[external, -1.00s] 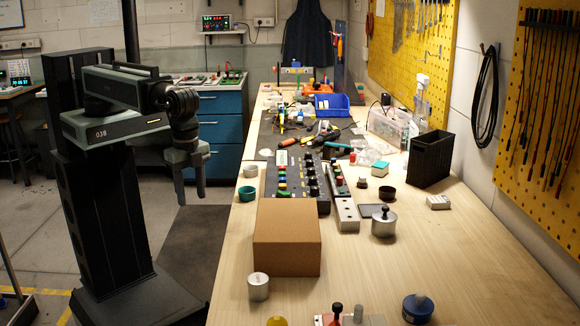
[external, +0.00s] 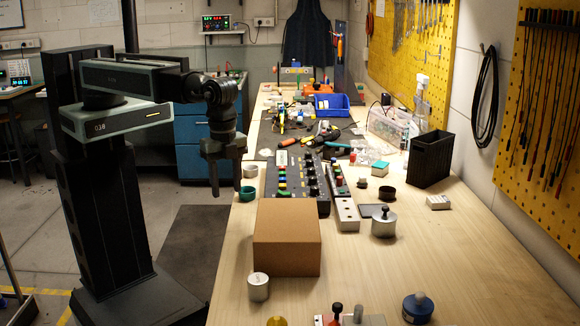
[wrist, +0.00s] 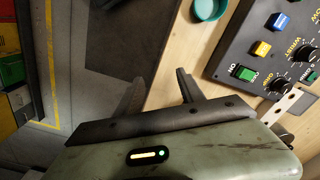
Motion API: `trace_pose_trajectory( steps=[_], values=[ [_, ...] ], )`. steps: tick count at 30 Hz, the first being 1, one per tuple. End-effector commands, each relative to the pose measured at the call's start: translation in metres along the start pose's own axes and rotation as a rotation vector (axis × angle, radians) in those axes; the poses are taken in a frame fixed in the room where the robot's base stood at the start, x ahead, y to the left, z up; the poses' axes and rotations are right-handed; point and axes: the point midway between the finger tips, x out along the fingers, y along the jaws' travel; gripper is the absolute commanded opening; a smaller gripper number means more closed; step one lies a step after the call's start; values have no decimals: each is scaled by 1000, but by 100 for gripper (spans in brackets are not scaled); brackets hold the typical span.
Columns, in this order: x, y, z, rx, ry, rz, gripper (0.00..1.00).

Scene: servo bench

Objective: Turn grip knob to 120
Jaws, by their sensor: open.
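The dark control panel (external: 312,203) lies on the bench beyond the cardboard box, with rows of knobs and coloured buttons. In the wrist view the panel (wrist: 238,62) shows at upper right with green, yellow and blue buttons. Another knob by the WRIST label is partly cut off. My gripper (external: 226,184) points down, open and empty, left of the panel near the bench's left edge. Its two spread fingers show in the wrist view (wrist: 158,80).
A cardboard box (external: 287,241) stands before the panel. A teal round cup (external: 247,194) sits at its left, also in the wrist view (wrist: 209,8). A metal strip (external: 346,212) and a lidded metal pot (external: 383,222) lie right.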

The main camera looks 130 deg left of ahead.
Motion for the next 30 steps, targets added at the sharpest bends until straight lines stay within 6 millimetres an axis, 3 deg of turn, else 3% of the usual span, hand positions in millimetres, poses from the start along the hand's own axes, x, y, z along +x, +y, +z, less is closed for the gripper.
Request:
trace_pose_trajectory(
  steps=[1,6,10,13,20,30],
  values=[
    [-21,-42,-30,61,0,0,46],
    [-47,-156,-69,322,0,0,46],
    [-56,-210,-77,449,0,0,46],
    [-57,-226,-77,495,0,0,46],
    [-49,-226,-75,504,0,0,46],
    [4,-226,-75,503,0,-1,46]
  ],
)
